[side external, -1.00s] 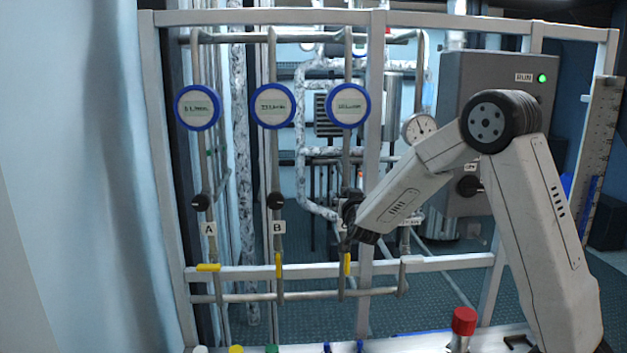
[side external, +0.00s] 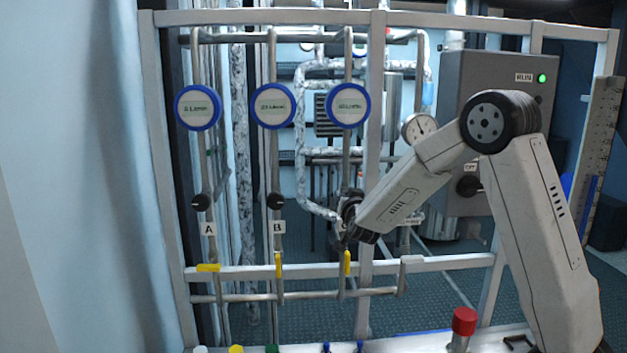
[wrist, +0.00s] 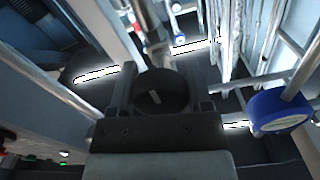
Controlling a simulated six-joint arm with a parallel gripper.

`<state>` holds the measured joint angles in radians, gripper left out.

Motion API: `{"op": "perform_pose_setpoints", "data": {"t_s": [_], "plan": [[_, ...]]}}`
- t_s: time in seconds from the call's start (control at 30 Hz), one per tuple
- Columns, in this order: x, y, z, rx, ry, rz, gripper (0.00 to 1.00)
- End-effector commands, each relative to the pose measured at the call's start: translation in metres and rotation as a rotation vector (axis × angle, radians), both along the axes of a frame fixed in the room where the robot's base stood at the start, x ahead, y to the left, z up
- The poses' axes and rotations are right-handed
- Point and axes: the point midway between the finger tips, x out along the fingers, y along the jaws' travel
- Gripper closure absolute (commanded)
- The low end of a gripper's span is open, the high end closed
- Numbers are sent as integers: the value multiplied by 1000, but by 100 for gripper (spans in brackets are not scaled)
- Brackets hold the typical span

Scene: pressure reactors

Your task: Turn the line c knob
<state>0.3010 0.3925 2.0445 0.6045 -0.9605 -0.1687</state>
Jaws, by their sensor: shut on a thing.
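The line C knob (wrist: 155,92) is black and round with a pale pointer mark, and sits between the fingers of my gripper (wrist: 160,100) in the wrist view. My gripper is shut on it. In the side view my gripper (side external: 349,212) is at the third pipe from the left, and hides the knob and most of its label. Above it is a round, blue-rimmed flow display (side external: 348,106), with text too small to read surely. Below it a yellow valve lever (side external: 347,263) stands upright along the pipe.
Line A knob (side external: 201,202) and line B knob (side external: 275,201) are to the left, with displays above them. Line A's yellow lever (side external: 208,268) lies crosswise; line B's (side external: 278,265) is upright. A frame post (side external: 376,80) and a grey control box (side external: 455,85) with a green light are close by.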

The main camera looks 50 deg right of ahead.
Motion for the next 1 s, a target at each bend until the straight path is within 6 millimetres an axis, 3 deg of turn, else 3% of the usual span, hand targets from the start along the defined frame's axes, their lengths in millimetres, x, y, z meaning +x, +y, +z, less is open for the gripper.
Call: {"op": "perform_pose_setpoints", "data": {"t_s": [0.37,0.4,0.47,0.5,1.0], "plan": [[0,0,0,20,-19,0,95],[0,0,0,20,-19,0,23],[0,0,0,20,-19,0,4],[0,0,0,20,-19,0,1],[-5,5,0,20,-19,0,1]]}}
